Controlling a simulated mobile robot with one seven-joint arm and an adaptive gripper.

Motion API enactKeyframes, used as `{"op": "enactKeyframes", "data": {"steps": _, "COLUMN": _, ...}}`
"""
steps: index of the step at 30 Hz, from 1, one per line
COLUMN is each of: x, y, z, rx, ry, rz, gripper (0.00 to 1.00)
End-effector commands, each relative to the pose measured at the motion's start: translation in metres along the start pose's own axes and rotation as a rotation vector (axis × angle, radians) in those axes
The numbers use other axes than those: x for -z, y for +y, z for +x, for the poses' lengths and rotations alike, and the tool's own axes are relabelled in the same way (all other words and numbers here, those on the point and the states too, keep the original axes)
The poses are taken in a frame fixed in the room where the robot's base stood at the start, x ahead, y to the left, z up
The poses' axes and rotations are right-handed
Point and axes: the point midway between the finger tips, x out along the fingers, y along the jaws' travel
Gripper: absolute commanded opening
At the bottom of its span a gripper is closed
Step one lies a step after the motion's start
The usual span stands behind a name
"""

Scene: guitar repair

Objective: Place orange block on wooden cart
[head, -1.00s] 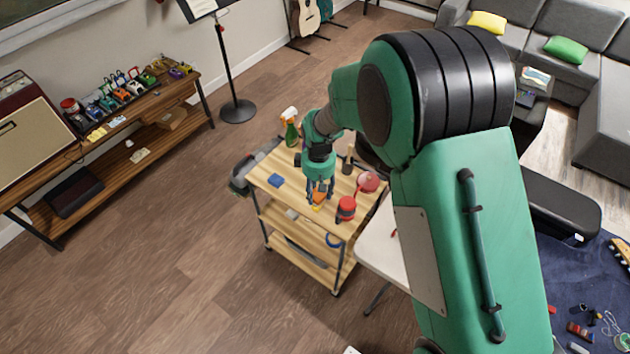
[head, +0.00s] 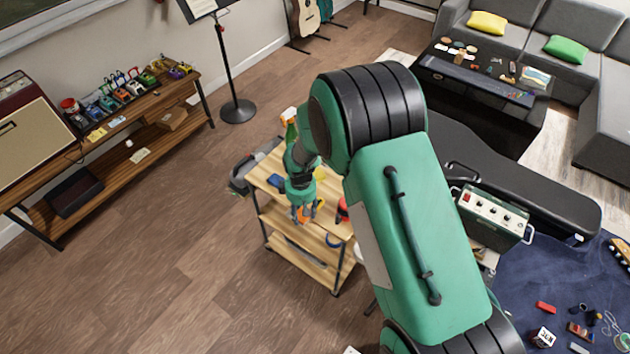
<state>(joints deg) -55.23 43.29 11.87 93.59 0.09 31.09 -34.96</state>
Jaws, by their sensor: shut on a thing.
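The wooden cart (head: 265,169) stands in the middle of the head view, with a wooden top and lower shelves. My gripper (head: 304,218) is over the front part of the cart's top, pointing down. It is shut on the orange block (head: 301,213), which shows only partly between the blue fingers. I cannot tell whether the block touches the cart top. My arm hides much of the cart's right side.
On the cart, a blue block (head: 276,180) lies left of my gripper and a red item (head: 342,211) stands to the right, partly hidden. A spray bottle (head: 290,127) is at the back. Open floor (head: 170,240) lies to the left.

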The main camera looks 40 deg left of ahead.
Motion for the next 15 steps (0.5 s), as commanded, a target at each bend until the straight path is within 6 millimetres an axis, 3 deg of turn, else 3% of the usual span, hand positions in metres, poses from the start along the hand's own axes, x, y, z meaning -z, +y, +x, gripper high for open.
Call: {"op": "enactKeyframes", "data": {"steps": 15, "x": 0.0053, "y": 0.0041, "z": 0.0010, "rx": -0.001, "ry": 0.001, "rz": 0.000, "gripper": 0.20}}
